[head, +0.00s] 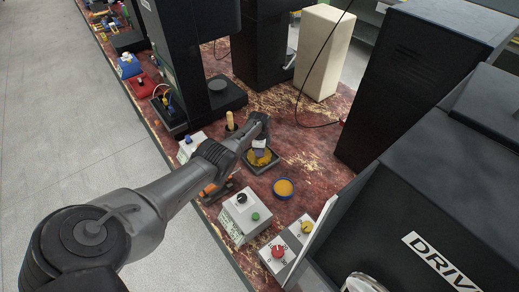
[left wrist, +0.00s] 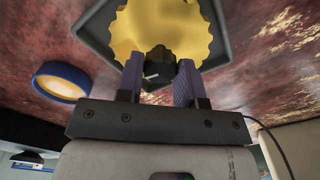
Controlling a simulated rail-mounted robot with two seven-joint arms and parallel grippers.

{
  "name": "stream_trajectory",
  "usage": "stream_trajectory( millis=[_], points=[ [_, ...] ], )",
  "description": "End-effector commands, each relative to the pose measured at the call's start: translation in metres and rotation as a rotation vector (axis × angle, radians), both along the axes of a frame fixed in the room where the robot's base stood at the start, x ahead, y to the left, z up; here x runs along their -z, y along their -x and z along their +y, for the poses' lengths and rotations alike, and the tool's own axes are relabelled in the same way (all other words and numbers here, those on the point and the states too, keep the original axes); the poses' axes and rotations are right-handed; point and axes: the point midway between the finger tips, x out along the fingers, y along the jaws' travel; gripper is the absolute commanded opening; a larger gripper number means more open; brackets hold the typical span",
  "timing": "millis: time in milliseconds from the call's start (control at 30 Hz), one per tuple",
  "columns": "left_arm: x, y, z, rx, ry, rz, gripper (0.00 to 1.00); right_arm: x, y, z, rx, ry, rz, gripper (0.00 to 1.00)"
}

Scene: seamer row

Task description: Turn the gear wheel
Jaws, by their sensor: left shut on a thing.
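The yellow gear wheel (head: 262,160) lies in a dark square tray (head: 276,163) on the worn red bench. My left gripper (head: 260,148) is over the gear wheel. In the left wrist view my left gripper (left wrist: 159,75) has its two purple fingers either side of the knob, shut on it. The fingers and arm hide part of the gear wheel in the head view. My right gripper is not in view.
A blue-rimmed round dish (head: 283,188) stands just right of the tray. Control boxes with a green button (head: 255,217) and a red knob (head: 277,251) sit nearer. A yellow-topped post (head: 230,120) stands behind my arm. Tall black machines (head: 410,80) border the bench.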

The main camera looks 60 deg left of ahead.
Motion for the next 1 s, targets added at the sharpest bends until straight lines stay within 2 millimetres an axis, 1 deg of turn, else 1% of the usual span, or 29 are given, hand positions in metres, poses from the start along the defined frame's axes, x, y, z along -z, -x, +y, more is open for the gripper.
stream_trajectory(
  millis=[467, 1000],
  points=[
    [0.0, 0.0, 0.001, 0.454, -0.002, 0.0, 0.1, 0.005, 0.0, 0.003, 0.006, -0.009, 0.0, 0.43],
    [0.001, 0.001, 0.0, 0.966, -0.001, 0.001, 0.1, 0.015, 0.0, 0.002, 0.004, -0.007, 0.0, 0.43]
  ],
)
